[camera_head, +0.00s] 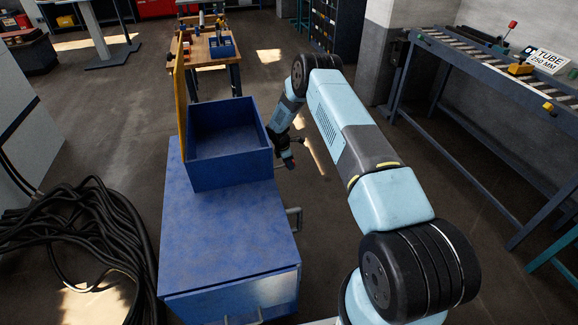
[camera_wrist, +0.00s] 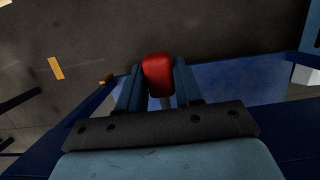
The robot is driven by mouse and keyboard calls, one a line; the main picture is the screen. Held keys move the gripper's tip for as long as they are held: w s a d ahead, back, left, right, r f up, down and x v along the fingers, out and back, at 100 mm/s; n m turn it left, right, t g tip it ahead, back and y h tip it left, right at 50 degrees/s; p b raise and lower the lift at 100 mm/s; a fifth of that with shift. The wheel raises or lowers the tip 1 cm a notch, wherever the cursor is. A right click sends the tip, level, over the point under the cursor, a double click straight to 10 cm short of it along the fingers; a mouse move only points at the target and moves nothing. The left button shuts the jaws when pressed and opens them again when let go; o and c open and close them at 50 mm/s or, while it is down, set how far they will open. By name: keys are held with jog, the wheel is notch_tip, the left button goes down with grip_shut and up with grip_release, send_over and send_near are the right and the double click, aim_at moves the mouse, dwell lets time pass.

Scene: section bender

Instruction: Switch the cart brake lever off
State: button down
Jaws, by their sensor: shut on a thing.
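The brake lever's red knob (camera_wrist: 158,73) sits between the two blue fingers of my gripper (camera_wrist: 157,84) in the wrist view. The fingers are shut on it, and a short grey stem shows below the knob. The rest of the lever is hidden by my gripper. In the head view the blue cart (camera_head: 222,232) stands in front of me, left of my arm.
An open blue bin (camera_head: 229,143) sits at the cart's far end, beside a yellow upright panel (camera_head: 181,95). Black cables (camera_head: 85,235) lie coiled on the floor at left. A roller bench (camera_head: 487,65) stands at right. Floor between cart and bench is mostly clear.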

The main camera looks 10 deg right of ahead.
jog(key=shift+d, duration=0.4)
jog(key=c, duration=0.8)
grip_release()
jog(key=shift+c, duration=0.2)
jog(key=shift+a, duration=0.15)
jog(key=shift+r, duration=0.1)
jog(key=shift+a+r, duration=0.15)
jog(key=shift+r, duration=0.1)
jog(key=v, duration=1.1)
jog(key=shift+r, duration=0.1)
